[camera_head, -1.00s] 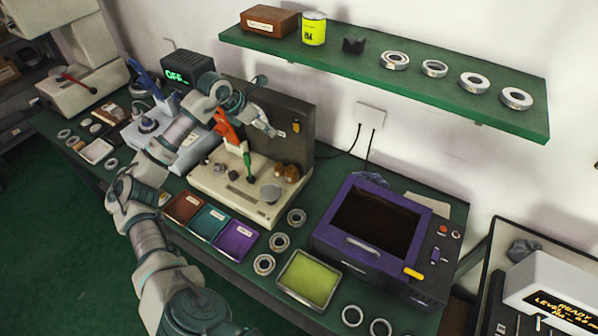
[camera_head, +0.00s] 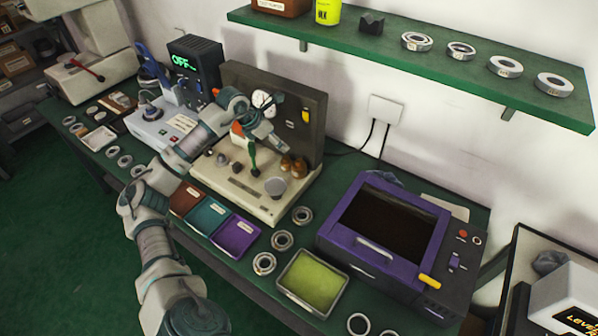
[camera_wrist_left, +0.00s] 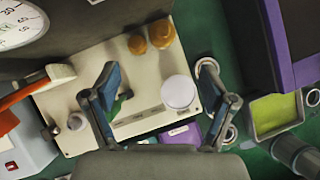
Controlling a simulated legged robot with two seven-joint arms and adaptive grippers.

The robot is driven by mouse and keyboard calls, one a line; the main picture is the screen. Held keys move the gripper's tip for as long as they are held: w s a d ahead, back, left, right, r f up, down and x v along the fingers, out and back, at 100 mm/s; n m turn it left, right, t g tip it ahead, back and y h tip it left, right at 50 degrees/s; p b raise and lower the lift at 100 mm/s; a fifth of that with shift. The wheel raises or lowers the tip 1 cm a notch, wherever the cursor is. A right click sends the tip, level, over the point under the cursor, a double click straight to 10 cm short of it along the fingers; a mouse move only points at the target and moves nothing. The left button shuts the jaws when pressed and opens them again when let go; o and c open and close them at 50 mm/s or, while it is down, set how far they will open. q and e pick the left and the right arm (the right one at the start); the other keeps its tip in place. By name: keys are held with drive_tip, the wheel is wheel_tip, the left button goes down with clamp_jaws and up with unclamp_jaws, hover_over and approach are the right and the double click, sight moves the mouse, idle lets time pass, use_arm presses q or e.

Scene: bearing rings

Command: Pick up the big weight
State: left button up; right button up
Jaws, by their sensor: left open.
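Two brass weights stand on the cream base (camera_head: 240,196) of the test machine, close to its dark back panel. In the head view the bigger-looking one (camera_head: 299,169) is right of the other (camera_head: 286,163); they also show in the left wrist view as a bigger (camera_wrist_left: 159,33) and a smaller weight (camera_wrist_left: 137,44). My left gripper (camera_head: 272,140) is open and empty above the base, just up and left of the brass weights. In the left wrist view its fingers (camera_wrist_left: 158,72) are spread, with the weights beyond the tips. My right gripper is out of view.
A pale round disc (camera_head: 275,186) and a green-handled lever (camera_head: 253,160) are on the base. A purple oven (camera_head: 380,225) stands to the right. Coloured trays (camera_head: 236,235), a yellow-green tray (camera_head: 312,283) and rings (camera_head: 264,263) lie in front. A green shelf (camera_head: 400,70) hangs above.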

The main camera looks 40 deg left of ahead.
use_arm(q)
approach(298, 160)
drive_tip(key=x, duration=0.5)
drive_tip(key=shift+w+d+r, duration=0.2)
drive_tip(key=shift+w, duration=0.05)
drive_tip(key=shift+w+a+f, duration=0.15)
drive_tip(key=shift+f, duration=0.25)
drive_tip(key=x, duration=0.4)
drive_tip(key=shift+f+b, duration=0.35)
drive_tip(key=shift+d+f, duration=0.15)
drive_tip(key=shift+d, duration=0.05)
drive_tip(key=shift+c, duration=0.3)
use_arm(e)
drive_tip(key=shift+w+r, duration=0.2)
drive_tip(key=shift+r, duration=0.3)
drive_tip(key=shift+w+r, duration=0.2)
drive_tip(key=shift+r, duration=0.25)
use_arm(q)
drive_tip(key=c, duration=0.8)
clamp_jaws()
drive_tip(key=shift+a, duration=0.1)
